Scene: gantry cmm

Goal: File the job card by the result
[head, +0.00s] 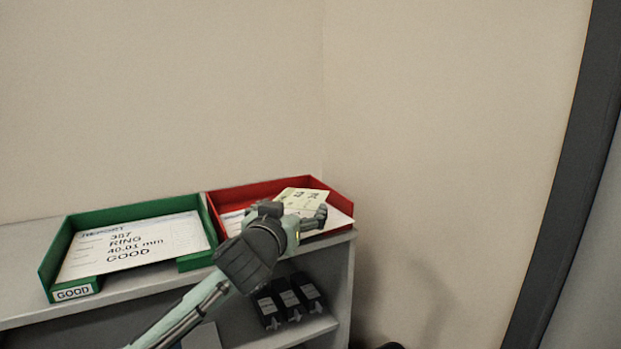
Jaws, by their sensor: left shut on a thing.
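My left gripper (308,222) reaches over the front of the red tray (262,190) and is shut on a pale yellow job card (297,196). The card is tilted, over or in the red tray; I cannot tell whether it touches what lies there. A white sheet (338,219) lies in the red tray, mostly hidden by my gripper and the card. The green tray (137,211) stands to the left, with a front label reading GOOD. In it lies a white report sheet (174,236) reading 387, RING, 40.01 mm, GOOD. My right gripper is not in view.
Both trays stand on a grey shelf unit (135,285). Several black boxes (290,300) with labels stand on the shelf below. A plain wall is behind and to the right, and a dark upright post (570,160) is at the far right.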

